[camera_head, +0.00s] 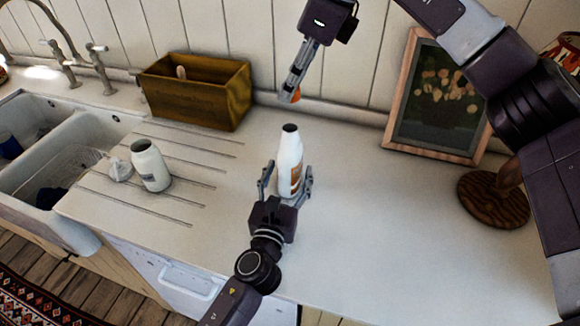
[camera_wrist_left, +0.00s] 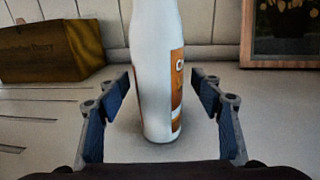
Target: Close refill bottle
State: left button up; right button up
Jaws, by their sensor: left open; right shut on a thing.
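The refill bottle (camera_head: 289,158), white with an orange-brown label, stands upright on the counter. Its mouth is dark and looks uncapped. My left gripper (camera_head: 285,180) is open, with a finger on each side of the bottle's lower part. In the left wrist view the bottle (camera_wrist_left: 157,70) stands between the blue finger pads with gaps on both sides; its top is cut off. My right gripper (camera_head: 290,90) is above and just behind the bottle's mouth, shut on a small orange cap (camera_head: 296,97). The fingers partly hide the cap, which is apart from the bottle.
A white jar (camera_head: 151,166) stands open on the grooved drainboard, with a small whitish item (camera_head: 120,168) beside it. A wooden box (camera_head: 196,91) and a framed picture (camera_head: 437,97) stand at the wall. A round wooden stand (camera_head: 492,202) is at right. The front right counter is clear.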

pick_arm(q)
jog(key=shift+w+d, duration=0.2)
jog(key=shift+w, duration=0.5)
jog(key=shift+c, duration=0.3)
grip_shut()
